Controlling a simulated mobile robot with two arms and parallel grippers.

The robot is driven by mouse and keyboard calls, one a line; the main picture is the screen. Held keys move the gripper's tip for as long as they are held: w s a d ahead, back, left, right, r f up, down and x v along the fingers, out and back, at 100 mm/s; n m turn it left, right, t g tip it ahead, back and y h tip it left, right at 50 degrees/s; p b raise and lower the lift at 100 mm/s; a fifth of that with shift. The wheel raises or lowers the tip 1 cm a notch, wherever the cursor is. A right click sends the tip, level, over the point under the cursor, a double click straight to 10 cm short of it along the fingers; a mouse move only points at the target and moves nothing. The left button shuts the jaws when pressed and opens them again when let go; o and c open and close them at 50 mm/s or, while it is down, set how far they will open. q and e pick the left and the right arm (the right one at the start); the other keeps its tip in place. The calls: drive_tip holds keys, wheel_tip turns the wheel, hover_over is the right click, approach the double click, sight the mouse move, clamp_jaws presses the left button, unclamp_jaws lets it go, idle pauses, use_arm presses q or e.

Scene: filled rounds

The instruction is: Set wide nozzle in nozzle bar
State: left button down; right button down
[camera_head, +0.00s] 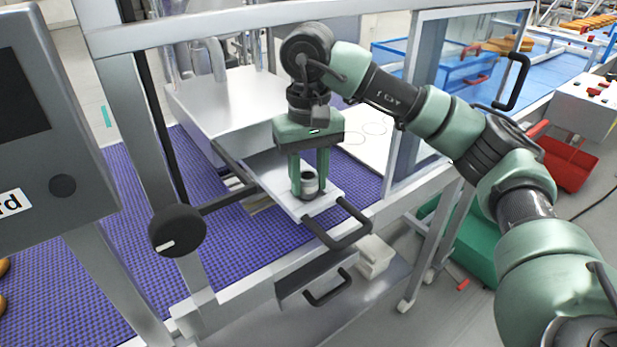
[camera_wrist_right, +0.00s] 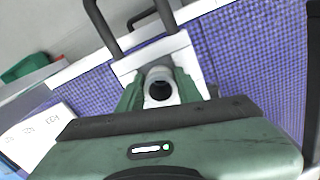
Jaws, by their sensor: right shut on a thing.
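My right gripper (camera_head: 309,186) points straight down with its green fingers shut on the wide nozzle (camera_head: 309,184), a short grey metal cylinder. In the right wrist view the nozzle (camera_wrist_right: 158,75) sits between the fingertips (camera_wrist_right: 160,92), with a dark round opening facing the camera. The nozzle is over the pale, sliding nozzle bar (camera_head: 274,180), which carries a black handle at its front end. The bar also shows in the right wrist view (camera_wrist_right: 126,66). I cannot tell whether the nozzle touches the bar or is just above it. My left gripper is out of view.
A grey machine block (camera_head: 235,105) stands behind the bar. A black knob on a lever (camera_head: 177,230) is left of it. A white board with marked circles (camera_head: 372,140) lies right on the purple mat (camera_head: 225,262). A metal frame post (camera_head: 412,110) stands right.

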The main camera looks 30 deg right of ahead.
drive_tip(key=shift+f, duration=0.25)
idle(0.5)
drive_tip(key=shift+c, duration=2)
unclamp_jaws()
drive_tip(key=shift+r, duration=0.1)
drive_tip(key=shift+r+p, duration=2.25)
drive_tip(key=shift+r, duration=1.1)
drive_tip(key=shift+w+r, duration=0.1)
drive_tip(key=shift+w, duration=0.15)
drive_tip(key=shift+r, duration=0.1)
